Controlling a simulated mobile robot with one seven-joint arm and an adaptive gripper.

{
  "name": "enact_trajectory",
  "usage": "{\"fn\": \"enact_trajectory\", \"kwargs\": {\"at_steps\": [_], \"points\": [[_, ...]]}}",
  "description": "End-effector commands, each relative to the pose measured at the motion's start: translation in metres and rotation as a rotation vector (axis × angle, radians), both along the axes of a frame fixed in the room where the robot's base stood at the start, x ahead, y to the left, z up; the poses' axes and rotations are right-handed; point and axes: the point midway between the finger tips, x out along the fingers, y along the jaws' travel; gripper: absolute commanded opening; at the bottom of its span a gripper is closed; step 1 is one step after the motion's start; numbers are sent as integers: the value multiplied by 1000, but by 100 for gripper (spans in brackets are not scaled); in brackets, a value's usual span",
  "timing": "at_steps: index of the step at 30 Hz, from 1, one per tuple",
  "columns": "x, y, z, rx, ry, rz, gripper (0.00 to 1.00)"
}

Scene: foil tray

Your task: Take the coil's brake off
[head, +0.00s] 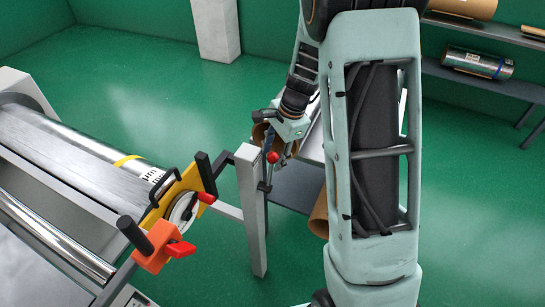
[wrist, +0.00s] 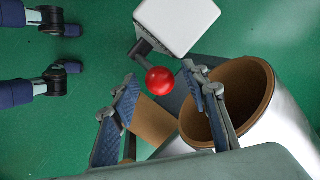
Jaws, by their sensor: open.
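A red ball knob (head: 272,157) on a dark lever sits beside the top of a grey post (head: 251,210). In the wrist view the red knob (wrist: 160,80) lies between the tips of my open gripper (wrist: 159,76), with no finger seen closed on it. In the head view my gripper (head: 281,150) points down at the knob. The foil coil (head: 100,148), a shiny roll with a yellow band, lies at the left. A yellow plate (head: 175,193) with red levers stands at its end. Which lever is the coil's brake cannot be told for certain.
An orange block (head: 160,247) with a black grip and red lever stands low in front of the yellow plate. Brown cardboard tubes (wrist: 250,90) lie close to my right finger in the wrist view. A shelf (head: 490,78) holds another roll at the right. Green floor is open behind.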

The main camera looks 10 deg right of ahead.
Motion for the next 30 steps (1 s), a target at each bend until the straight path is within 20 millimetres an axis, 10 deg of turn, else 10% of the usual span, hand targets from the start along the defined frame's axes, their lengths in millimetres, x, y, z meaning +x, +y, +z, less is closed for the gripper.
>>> {"fn": "enact_trajectory", "kwargs": {"at_steps": [15, 30], "points": [[-10, -21, 94, 0, -3, -1, 42], [-14, -23, 102, -3, 3, 1, 32]]}}
